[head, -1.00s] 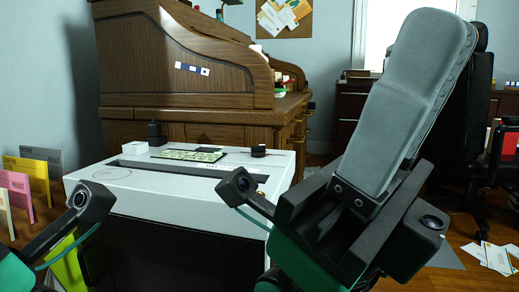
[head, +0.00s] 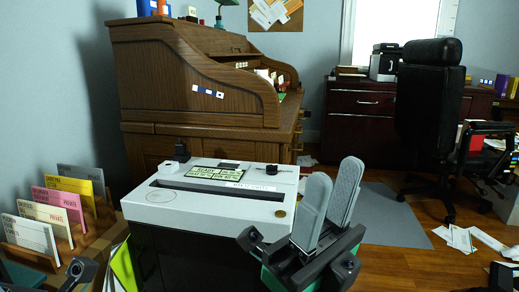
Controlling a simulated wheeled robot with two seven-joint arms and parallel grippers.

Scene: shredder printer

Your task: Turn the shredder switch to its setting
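The shredder (head: 215,208) stands in the middle of the head view, with a white top and a dark body.
A wooden roll-top desk (head: 195,85) stands behind the shredder. A rack of coloured folders (head: 65,205) is at the left. An office chair (head: 430,110) and scattered papers (head: 460,238) are at the right. A small black-and-white item (head: 175,160) sits on the shredder's back left.

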